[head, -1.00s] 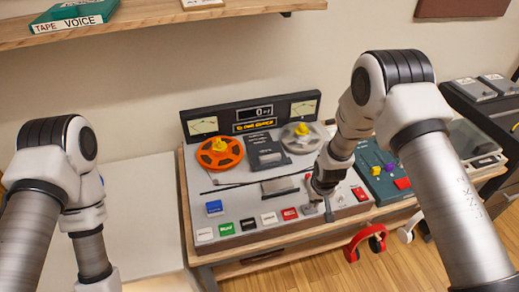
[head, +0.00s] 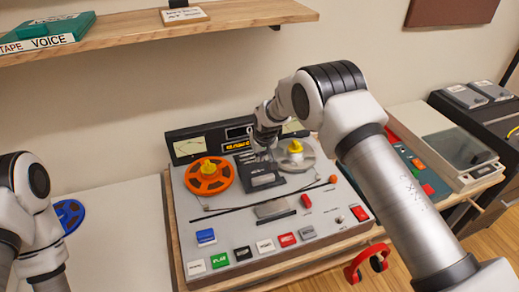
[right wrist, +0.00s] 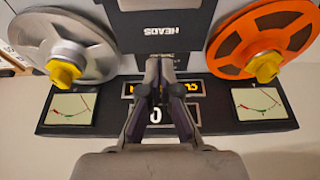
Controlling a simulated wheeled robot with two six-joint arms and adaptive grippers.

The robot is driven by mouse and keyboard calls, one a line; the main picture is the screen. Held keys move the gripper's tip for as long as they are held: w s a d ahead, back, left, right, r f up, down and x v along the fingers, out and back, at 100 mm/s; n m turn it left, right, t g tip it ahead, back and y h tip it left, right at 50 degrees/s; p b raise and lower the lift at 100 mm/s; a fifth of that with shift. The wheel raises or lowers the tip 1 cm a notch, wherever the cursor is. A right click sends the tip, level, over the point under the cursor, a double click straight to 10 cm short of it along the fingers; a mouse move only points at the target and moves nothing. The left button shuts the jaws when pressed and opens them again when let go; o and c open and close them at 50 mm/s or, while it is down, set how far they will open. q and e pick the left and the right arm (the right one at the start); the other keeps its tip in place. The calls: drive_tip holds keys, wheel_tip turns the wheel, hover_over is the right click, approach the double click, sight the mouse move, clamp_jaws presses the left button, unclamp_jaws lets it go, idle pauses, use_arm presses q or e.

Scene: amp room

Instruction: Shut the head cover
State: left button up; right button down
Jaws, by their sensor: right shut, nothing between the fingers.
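The head cover (head: 262,179) is the dark plate between the two reels of the tape machine. In the right wrist view the cover (right wrist: 172,28) carries the word HEADS, upside down. I cannot tell its exact tilt. My right gripper (head: 262,152) is over the back of the machine, behind and partly in front of the cover's far edge. In the right wrist view the gripper (right wrist: 160,62) has its fingertips together and empty at the cover's edge; contact is unclear. My left arm is at the left edge, its gripper out of view.
An orange reel (head: 209,177) and a grey reel (head: 296,158) flank the cover. Coloured buttons (head: 241,253) line the machine's front. A thin dark tape or rod crosses its middle. A blue reel (head: 69,214) lies on the white table at left. A shelf (head: 130,39) hangs above.

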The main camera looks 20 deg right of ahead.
sight(256, 167)
drive_tip(key=p+x, duration=0.1)
drive_tip(key=x, duration=0.4)
drive_tip(key=shift+w, duration=0.15)
drive_tip(key=s+p, duration=0.2)
drive_tip(key=s, duration=0.1)
drive_tip(key=shift+s+r+p, duration=0.25)
drive_tip(key=shift+r+p, duration=0.05)
drive_tip(key=shift+p, duration=0.1)
drive_tip(key=shift+s, duration=0.35)
drive_tip(key=shift+s+f, duration=0.1)
drive_tip(key=shift+f, duration=0.1)
drive_tip(key=shift+f, duration=0.1)
